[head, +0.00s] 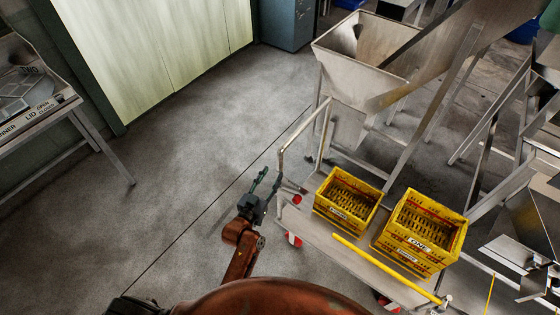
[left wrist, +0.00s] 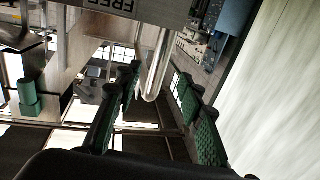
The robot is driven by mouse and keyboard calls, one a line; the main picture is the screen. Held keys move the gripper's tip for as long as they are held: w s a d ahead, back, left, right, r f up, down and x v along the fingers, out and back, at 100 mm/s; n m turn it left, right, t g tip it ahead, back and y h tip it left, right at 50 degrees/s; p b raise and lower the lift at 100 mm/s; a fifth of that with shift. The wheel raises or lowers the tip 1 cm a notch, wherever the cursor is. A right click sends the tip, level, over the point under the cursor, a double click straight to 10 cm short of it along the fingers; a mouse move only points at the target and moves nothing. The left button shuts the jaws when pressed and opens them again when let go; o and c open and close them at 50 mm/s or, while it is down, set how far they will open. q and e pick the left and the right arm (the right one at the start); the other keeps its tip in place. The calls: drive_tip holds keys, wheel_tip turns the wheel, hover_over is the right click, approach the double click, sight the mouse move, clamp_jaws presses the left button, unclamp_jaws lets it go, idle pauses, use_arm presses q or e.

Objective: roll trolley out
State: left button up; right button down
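The trolley (head: 298,216) is a low grey platform with red-hubbed wheels. An upright metal handle frame (head: 281,165) rises at its left end. Two yellow crates, a smaller one (head: 338,217) and a larger one (head: 408,255), stand on the deck. My left gripper (head: 266,180) is just left of the handle frame. In the left wrist view its green-padded fingers (left wrist: 157,82) are spread apart. A rounded metal bar (left wrist: 152,90) shows between the fingertips; I cannot tell whether they touch it. My right gripper is not in view.
A steel hopper (head: 362,50) and its sloping frame stand behind the trolley. A metal table (head: 75,105) stands at the far left. The floor (head: 190,165) between table and trolley is clear.

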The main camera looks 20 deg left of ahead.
sight(279, 164)
use_arm(q)
drive_tip(key=shift+w+d+r, duration=0.1)
drive_tip(key=shift+w+r, duration=0.2)
drive_tip(key=shift+w, duration=0.15)
drive_tip(key=w, duration=0.4)
drive_tip(key=w+d, duration=0.1)
drive_tip(key=w, duration=0.1)
drive_tip(key=shift+f+b, duration=0.15)
drive_tip(key=shift+b, duration=0.25)
drive_tip(key=shift+w, duration=0.35)
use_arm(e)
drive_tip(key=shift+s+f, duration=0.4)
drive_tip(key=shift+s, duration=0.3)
use_arm(q)
clamp_jaws()
